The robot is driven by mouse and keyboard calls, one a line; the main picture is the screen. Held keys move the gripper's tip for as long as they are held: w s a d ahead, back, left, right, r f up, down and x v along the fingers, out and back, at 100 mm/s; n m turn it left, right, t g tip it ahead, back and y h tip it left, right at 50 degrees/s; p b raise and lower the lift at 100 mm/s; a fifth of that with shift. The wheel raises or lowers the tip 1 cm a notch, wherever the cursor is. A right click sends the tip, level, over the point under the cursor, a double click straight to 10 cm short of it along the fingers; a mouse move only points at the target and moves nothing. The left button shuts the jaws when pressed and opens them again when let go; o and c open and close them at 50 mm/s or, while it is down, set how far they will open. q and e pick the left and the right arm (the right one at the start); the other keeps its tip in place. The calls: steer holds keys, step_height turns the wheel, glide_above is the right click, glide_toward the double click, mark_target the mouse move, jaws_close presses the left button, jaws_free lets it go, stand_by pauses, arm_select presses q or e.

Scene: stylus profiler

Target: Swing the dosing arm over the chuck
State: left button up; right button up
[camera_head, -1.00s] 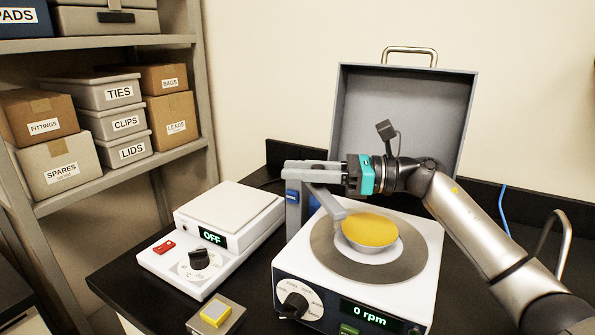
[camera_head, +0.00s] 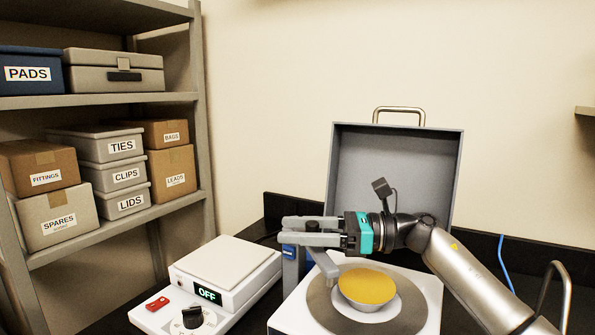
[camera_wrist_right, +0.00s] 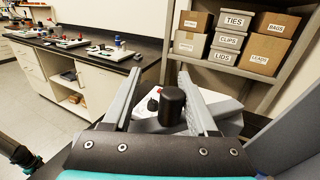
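The grey dosing arm (camera_head: 327,265) reaches from the post at the profiler's back left toward the chuck. In the head view its tip is at the left edge of the gold disc (camera_head: 367,286), which sits on the chuck inside a dark ring (camera_head: 405,312). My right gripper (camera_head: 283,230) is level at the top of the post, its fingers on either side of a black knob (camera_wrist_right: 172,105). In the wrist view the fingers are apart, with a clear gap between the knob and the left finger. My left gripper is out of view.
The raised grey lid (camera_head: 395,180) stands behind the chuck. A white hotplate unit (camera_head: 228,268) reading OFF, with a red switch (camera_head: 157,303), stands to the left. A shelf (camera_head: 120,228) of labelled boxes is farther left. A blue cable (camera_head: 502,262) hangs at right.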

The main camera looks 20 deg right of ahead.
step_height(320, 180, up, 20)
steer(key=p, duration=0.3)
steer(key=shift+f, duration=0.1)
